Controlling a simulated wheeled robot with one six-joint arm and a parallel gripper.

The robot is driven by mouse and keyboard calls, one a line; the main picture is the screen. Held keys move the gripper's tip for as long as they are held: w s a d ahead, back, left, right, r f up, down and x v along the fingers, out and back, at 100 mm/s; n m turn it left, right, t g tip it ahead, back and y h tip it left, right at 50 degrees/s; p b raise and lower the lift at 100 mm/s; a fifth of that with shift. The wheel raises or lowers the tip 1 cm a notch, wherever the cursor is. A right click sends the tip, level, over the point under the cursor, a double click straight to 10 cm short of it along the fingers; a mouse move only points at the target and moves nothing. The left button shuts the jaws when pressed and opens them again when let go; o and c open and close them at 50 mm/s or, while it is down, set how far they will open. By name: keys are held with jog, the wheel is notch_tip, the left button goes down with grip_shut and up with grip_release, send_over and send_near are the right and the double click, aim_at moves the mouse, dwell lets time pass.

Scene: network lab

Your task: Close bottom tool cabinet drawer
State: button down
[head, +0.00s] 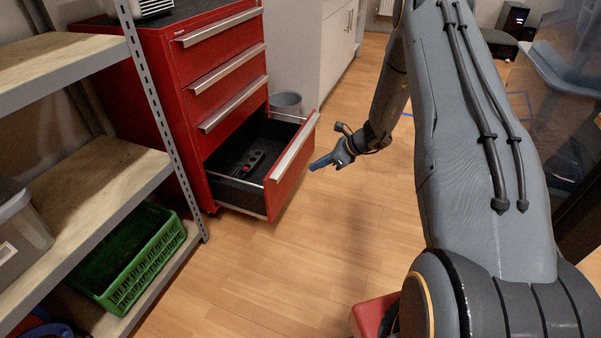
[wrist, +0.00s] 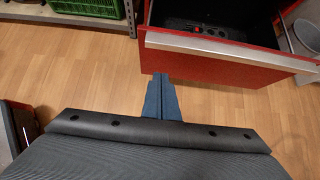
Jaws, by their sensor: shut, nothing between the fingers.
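The red tool cabinet (head: 184,93) stands left of centre in the head view. Its bottom drawer (head: 290,168) is pulled far out, and dark items lie inside on a black lining. The drawer's front with its silver handle strip also shows at the upper right of the wrist view (wrist: 222,67). The three drawers above are shut. My gripper (head: 312,167) is shut and empty, with its blue fingers pointing toward the drawer front from the right.
A metal shelf rack (head: 140,93) with wooden boards stands at the left, holding a green crate (head: 150,266) low down. A grey bin (head: 286,103) stands behind the open drawer. The wooden floor in front of the drawer is clear.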

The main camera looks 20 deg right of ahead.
aim_at(282, 176)
jog(key=x, duration=0.4)
jog(key=a+r+b+x, duration=0.1)
jog(key=x, duration=0.3)
jog(key=w+r+x, duration=0.1)
jog(key=x, duration=0.3)
jog(key=shift+w+a, duration=0.15)
jog(key=shift+a, duration=0.3)
